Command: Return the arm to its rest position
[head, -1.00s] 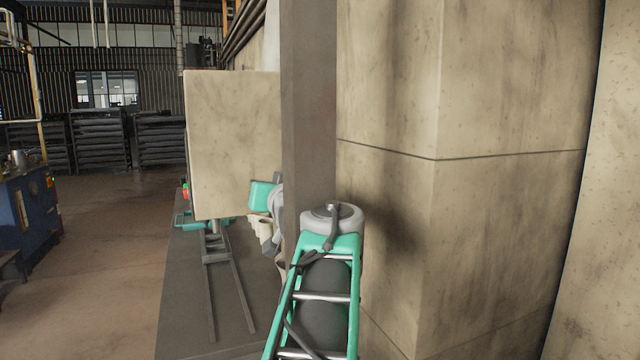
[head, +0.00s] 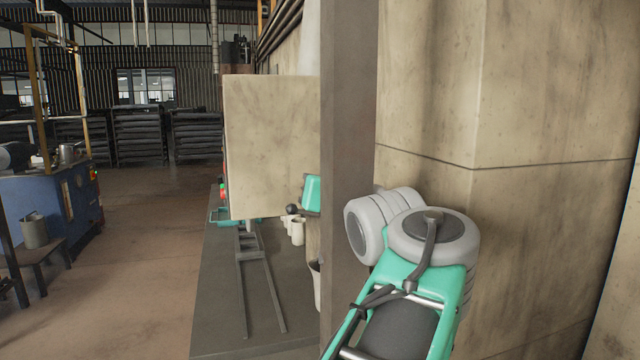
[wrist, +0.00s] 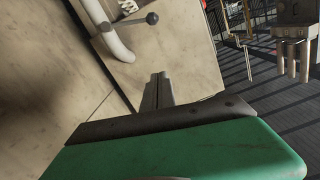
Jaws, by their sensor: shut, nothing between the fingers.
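My arm shows in the head view as a green frame with light grey joints, at the lower right in front of a beige wall. A grey post stands just left of it. My gripper is not clearly seen in the head view. In the wrist view my gripper (wrist: 157,80) shows as two dark grey fingers close together, pointing away beyond the green and dark edge of the hand. They are shut with nothing between them. A beige surface lies behind the fingertips.
The grey post (head: 346,150) and the beige wall (head: 520,90) stand close to my arm. A beige panel (head: 268,140) stands over a dark bench (head: 215,315). A blue machine (head: 70,205) is at the left. The brown floor (head: 140,290) between is clear. The wrist view shows a lever with a dark knob (wrist: 152,18).

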